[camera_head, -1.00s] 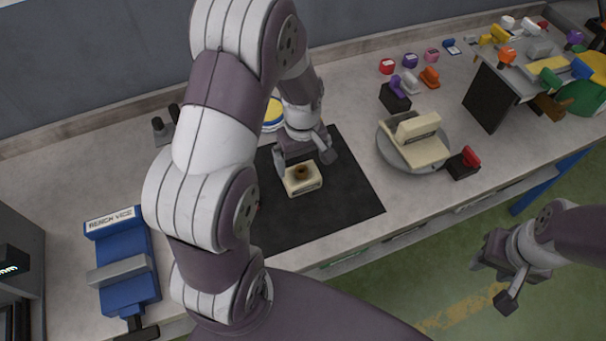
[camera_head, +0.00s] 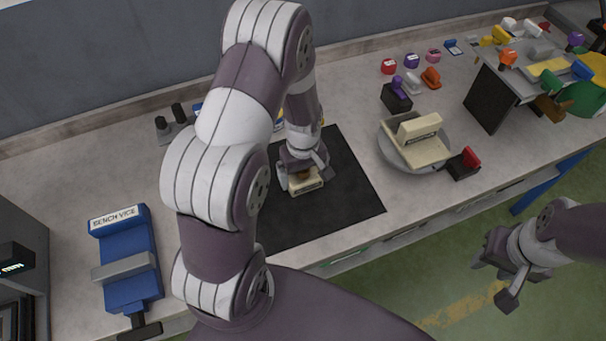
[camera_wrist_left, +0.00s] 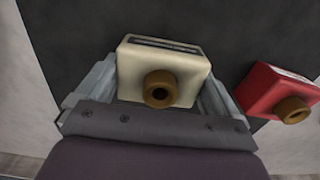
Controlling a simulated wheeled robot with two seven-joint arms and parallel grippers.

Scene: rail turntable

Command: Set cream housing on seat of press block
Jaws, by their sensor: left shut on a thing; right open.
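The cream housing (camera_head: 306,183) sits on the black mat (camera_head: 350,195) on the bench. It also shows in the left wrist view (camera_wrist_left: 187,67), a cream block with a brown round boss facing the camera. My left gripper (camera_head: 302,180) is over the housing with one finger on each side, shut on it. The cream press block (camera_head: 421,150) stands on a round grey plate (camera_head: 388,152) to the right of the mat, with a raised upright part. My right gripper (camera_head: 492,275) is open and empty, beyond the bench's front edge over the floor.
A red housing (camera_wrist_left: 270,90) lies beside the cream one in the left wrist view. A blue bench vice (camera_head: 127,262) stands at left. A black block with a red part (camera_head: 463,164) stands by the plate. Several small coloured parts lie behind; a raised rack (camera_head: 515,80) stands at right.

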